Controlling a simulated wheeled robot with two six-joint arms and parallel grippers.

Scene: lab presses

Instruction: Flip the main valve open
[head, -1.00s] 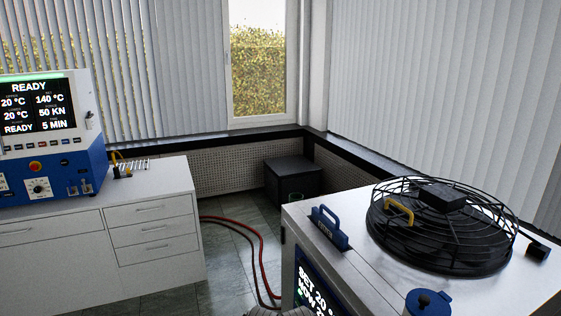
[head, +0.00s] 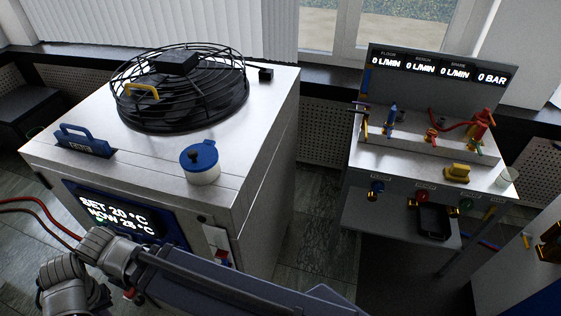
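A grey valve station (head: 353,180) stands at the right in the head view, with a display panel reading 0 L/MIN three times and 0 BAR. Blue, red and green knobs sit on the front below. I cannot tell which of these is the main valve or how it is set. Grey links of my arm show at the lower left; neither gripper's fingers are in view.
A white chiller cabinet (head: 262,165) with a round fan guard (head: 180,88), blue handle and blue-capped filler (head: 201,162) fills the left. A clear cup (head: 507,177) stands on the shelf's right end.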

